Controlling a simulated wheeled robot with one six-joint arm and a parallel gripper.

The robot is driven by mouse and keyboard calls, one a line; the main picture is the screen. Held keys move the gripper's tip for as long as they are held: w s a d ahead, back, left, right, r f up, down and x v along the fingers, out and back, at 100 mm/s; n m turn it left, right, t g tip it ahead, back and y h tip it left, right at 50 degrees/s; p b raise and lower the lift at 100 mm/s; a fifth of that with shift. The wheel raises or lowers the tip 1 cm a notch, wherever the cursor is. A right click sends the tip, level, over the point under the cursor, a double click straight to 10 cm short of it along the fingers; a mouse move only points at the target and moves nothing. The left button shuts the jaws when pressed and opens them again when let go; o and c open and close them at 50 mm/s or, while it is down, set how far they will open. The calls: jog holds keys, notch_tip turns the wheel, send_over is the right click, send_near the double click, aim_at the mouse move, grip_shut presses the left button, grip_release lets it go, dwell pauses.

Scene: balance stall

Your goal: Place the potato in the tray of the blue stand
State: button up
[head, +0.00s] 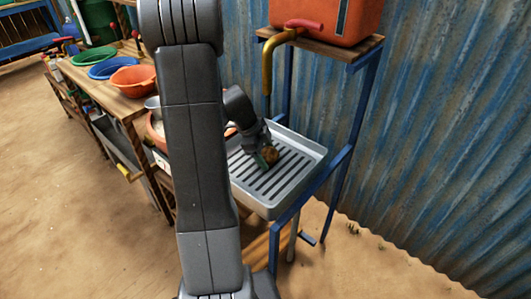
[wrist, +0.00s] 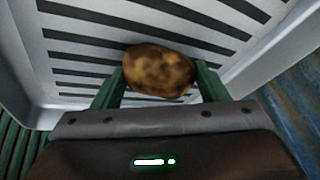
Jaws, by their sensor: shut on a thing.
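The brown, mottled potato (wrist: 160,70) is between the green fingers of my gripper (wrist: 160,85) in the wrist view. My gripper is shut on it. In the head view the potato (head: 270,155) shows small at my gripper (head: 266,157), over the slatted grey tray (head: 256,203) of the blue stand (head: 343,160). The tray (wrist: 75,20) with its dark slots lies behind the potato in the wrist view. I cannot tell whether the potato touches the slats. My arm hides the tray's left part in the head view.
A yellow pipe with a red handle (head: 300,24) hangs over the tray's back. An orange container (head: 335,15) stands on the stand's upper shelf. A blue corrugated wall (head: 430,120) is close on the right. A wooden table with bowls (head: 132,78) is at left.

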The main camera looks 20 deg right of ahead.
jog(key=shift+f, duration=0.1)
jog(key=o, duration=1.1)
jog(key=shift+r, duration=0.35)
jog(key=v, duration=1.1)
jog(key=shift+a+r, duration=0.2)
jog(key=shift+r, duration=0.05)
jog(key=shift+w, duration=0.1)
